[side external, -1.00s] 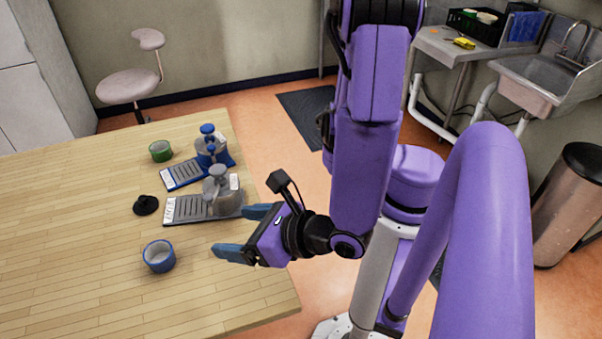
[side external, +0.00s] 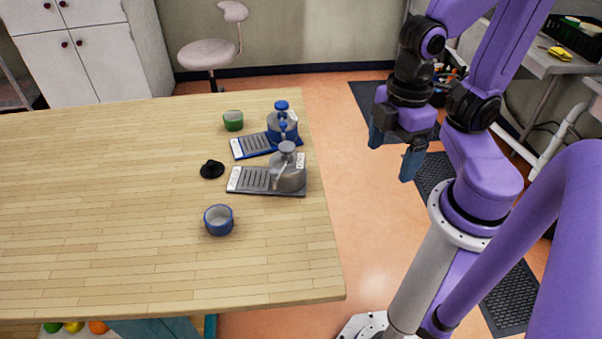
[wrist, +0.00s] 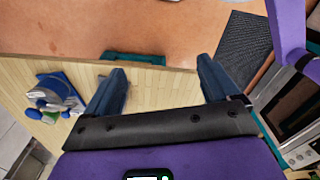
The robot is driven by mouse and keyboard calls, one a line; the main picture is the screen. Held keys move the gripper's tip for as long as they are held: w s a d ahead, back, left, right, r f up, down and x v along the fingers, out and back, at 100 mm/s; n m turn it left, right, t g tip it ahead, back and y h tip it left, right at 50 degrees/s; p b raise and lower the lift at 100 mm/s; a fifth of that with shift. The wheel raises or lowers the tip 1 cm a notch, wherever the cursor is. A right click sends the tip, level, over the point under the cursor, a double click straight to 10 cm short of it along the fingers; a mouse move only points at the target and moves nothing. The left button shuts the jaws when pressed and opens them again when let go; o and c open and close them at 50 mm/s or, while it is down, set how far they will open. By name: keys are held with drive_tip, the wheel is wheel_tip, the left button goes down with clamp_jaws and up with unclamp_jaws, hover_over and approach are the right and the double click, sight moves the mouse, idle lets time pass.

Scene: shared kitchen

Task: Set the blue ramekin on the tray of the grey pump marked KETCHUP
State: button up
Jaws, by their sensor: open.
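The blue ramekin (side external: 219,220) stands upright and looks empty on the wooden table, near the table's front right part. The grey pump (side external: 287,172) stands behind and to the right of it, its flat slatted tray (side external: 250,180) reaching left. The tray looks bare. Small white labels show on the pump and tray, too small to read. My gripper (side external: 393,152) is open and empty, fingers pointing down, off to the right beyond the table's edge. Its fingers also show apart in the wrist view (wrist: 162,88), with nothing between them.
A blue pump (side external: 282,125) with a blue tray stands behind the grey one. A green ramekin (side external: 233,121) and a small black object (side external: 212,169) are also on the table (side external: 110,215). The table's left and front are clear.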

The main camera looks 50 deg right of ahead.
idle(0.3)
drive_tip(key=m+y, duration=0.3)
drive_tip(key=m, duration=2.8)
hover_over(218, 215)
drive_tip(key=s, duration=0.2)
drive_tip(key=f, duration=0.5)
drive_tip(key=d+f, duration=0.1)
drive_tip(key=f, duration=0.2)
drive_tip(key=shift+w, duration=0.1)
drive_tip(key=shift+x, duration=3.05)
drive_tip(key=shift+a, duration=0.15)
drive_tip(key=c, duration=1.2)
drive_tip(key=shift+r, duration=0.1)
